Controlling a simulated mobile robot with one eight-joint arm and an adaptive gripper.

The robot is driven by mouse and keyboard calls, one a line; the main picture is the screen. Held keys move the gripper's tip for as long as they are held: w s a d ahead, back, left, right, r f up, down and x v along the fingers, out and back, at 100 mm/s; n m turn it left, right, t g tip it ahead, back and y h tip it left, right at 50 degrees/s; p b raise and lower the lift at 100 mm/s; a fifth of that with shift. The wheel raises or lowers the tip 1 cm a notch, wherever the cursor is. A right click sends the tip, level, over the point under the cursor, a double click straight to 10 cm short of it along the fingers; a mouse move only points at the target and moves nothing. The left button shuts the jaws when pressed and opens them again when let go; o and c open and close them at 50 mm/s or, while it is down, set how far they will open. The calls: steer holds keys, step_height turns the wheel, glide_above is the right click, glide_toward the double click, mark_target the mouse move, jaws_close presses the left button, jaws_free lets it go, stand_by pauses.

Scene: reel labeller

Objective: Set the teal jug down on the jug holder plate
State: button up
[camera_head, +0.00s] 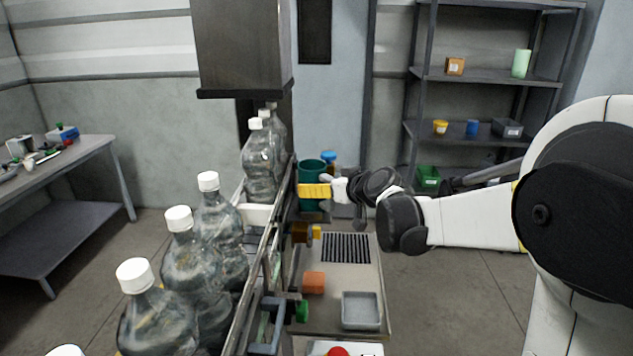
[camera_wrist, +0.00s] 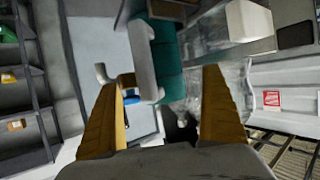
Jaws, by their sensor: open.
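The teal jug (camera_head: 311,172) stands beside the bottle line, at the far end of the steel worktop. In the wrist view the jug (camera_wrist: 168,70) lies sideways in the picture, with its pale grey handle (camera_wrist: 142,60) toward the fingers. My gripper (camera_head: 316,190) has its yellow fingers at the jug in the head view. In the wrist view my gripper (camera_wrist: 161,95) is open, its fingers spread apart with the handle beyond and between them. I see no finger pressed on the jug. I cannot clearly pick out the jug holder plate; the jug's base is partly hidden.
Large clear bottles (camera_head: 222,225) line the rail at left. A steel worktop (camera_head: 338,318) holds a slotted grille (camera_head: 346,247), an orange block (camera_head: 313,282) and a grey tray (camera_head: 361,311). A blue-and-orange item (camera_head: 328,158) stands close behind the jug. Shelves (camera_head: 490,77) stand at back right.

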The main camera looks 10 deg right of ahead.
steer(key=s+a+m+g+h, duration=0.1)
steer(key=s+a+g, duration=0.1)
steer(key=s, duration=0.9)
steer(key=s+a+g, duration=0.2)
steer(key=s, duration=1)
steer(key=s+d+f+m+g+h, duration=0.1)
steer(key=s+f, duration=0.2)
steer(key=s, duration=0.3)
steer(key=s+d+f+m+g+h, duration=0.1)
steer(key=s+f, duration=0.2)
steer(key=s, duration=0.4)
steer(key=shift+d+h+p, duration=0.25)
steer(key=shift+h+p, duration=0.15)
steer(key=shift+p, duration=0.05)
steer(key=shift+s, duration=0.1)
step_height(320, 180, down, 9)
steer(key=b, duration=0.9)
steer(key=shift+r, duration=0.3)
